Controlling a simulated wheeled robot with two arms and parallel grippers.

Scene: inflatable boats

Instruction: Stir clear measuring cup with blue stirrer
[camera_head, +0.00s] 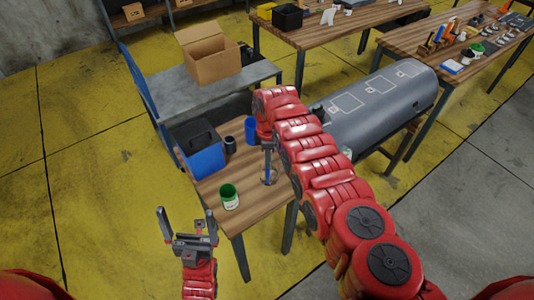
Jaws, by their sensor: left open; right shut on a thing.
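The clear measuring cup (269,179) stands on the small wooden table, near its right edge. My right gripper (268,148) points down above the cup and is shut on the blue stirrer (268,164). The stirrer hangs roughly upright, with its lower part at the cup and apparently inside it; its tip is too small to make out. My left gripper (188,220) is open and empty, in front of the table at its left, away from the cup.
On the small wooden table (246,215) stand a green-and-white can (229,196), a dark cup (230,145), a blue container (251,128) and a blue-and-black bin (200,148). A grey inflatable tube (385,105) lies behind my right arm. A cardboard box (211,60) sits on a grey table.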

